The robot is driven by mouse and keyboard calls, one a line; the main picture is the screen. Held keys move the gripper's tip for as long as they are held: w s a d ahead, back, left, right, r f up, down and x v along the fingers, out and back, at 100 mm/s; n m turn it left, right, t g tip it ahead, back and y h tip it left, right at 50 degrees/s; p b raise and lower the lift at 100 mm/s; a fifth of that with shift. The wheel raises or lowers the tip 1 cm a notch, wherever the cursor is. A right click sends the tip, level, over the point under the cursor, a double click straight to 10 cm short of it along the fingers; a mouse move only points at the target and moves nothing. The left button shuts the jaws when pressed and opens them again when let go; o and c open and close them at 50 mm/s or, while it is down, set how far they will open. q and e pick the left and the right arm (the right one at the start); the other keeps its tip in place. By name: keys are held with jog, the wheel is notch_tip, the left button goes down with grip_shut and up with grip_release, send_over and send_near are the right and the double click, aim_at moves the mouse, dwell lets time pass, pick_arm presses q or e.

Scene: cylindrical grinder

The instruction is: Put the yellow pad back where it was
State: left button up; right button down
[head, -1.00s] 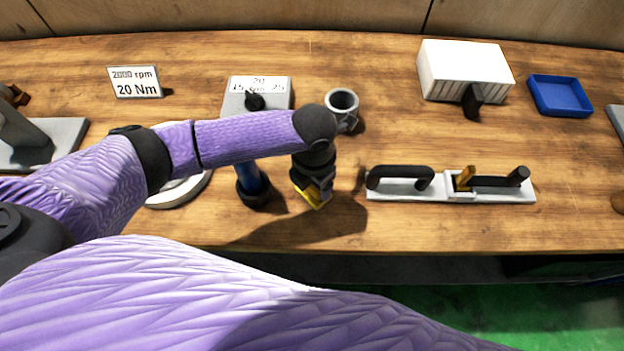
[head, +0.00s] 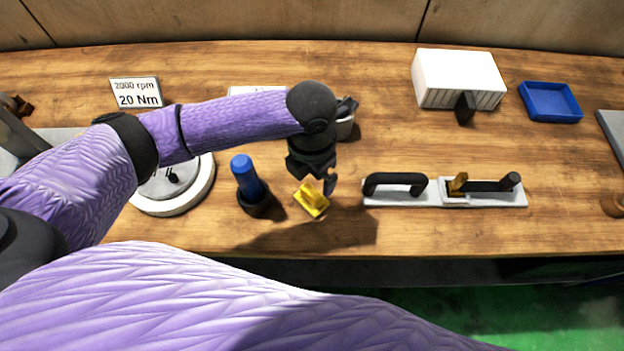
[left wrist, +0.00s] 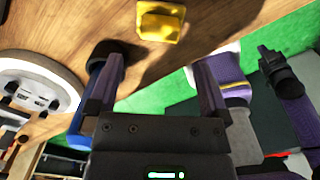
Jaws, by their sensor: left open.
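The yellow pad (head: 311,199) lies on the wooden bench near its front edge, between the blue-handled tool and the grey fixture. It also shows at the top of the left wrist view (left wrist: 160,21). My left gripper (head: 312,178) hangs just above and behind the pad, with its fingers apart and nothing between them. In the left wrist view its two open fingers (left wrist: 162,82) point toward the pad, which is beyond the tips and clear of them.
A blue-handled tool (head: 245,176) stands upright in a dark holder left of the pad. A round white dial base (head: 190,200) is further left. The grey fixture with black handles (head: 410,198) is to the right. A white box (head: 455,75) and blue tray (head: 551,100) stand behind.

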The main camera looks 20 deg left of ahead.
aim_at(312, 191)
pick_arm(q)
notch_tip(312, 191, up, 5)
jog(key=shift+f+p, duration=0.1)
jog(key=shift+p, duration=0.25)
